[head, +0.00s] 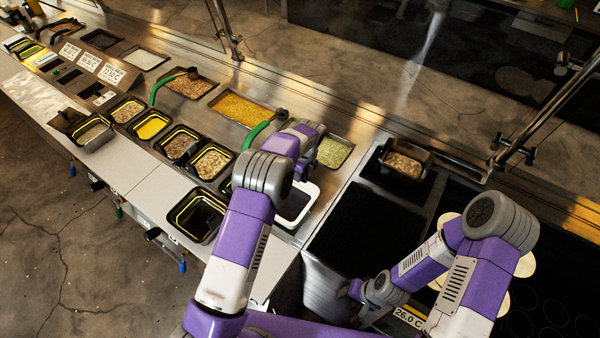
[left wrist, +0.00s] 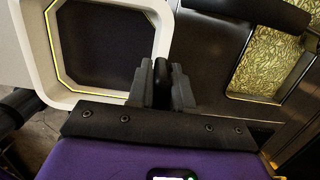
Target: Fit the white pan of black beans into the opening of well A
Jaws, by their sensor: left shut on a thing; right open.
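The white pan (head: 309,202) has a thick white rim and a dark inside; my left arm covers part of it in the head view. It also shows at the upper left of the left wrist view (left wrist: 42,60), with a yellow line inside the rim. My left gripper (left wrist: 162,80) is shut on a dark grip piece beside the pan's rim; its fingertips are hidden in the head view. Whether the pan is clear of the counter I cannot tell. My right gripper (head: 346,291) is open, low by the counter's front side. I cannot tell which opening is well A.
A dark, empty-looking yellow-lined pan (head: 197,215) sits at the front edge. Several filled pans, such as one of yellow food (head: 151,126), line the counter. A green-food pan (head: 334,152) and green-handled ladle (head: 258,132) are near my left arm. Black griddle (head: 365,228) lies right.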

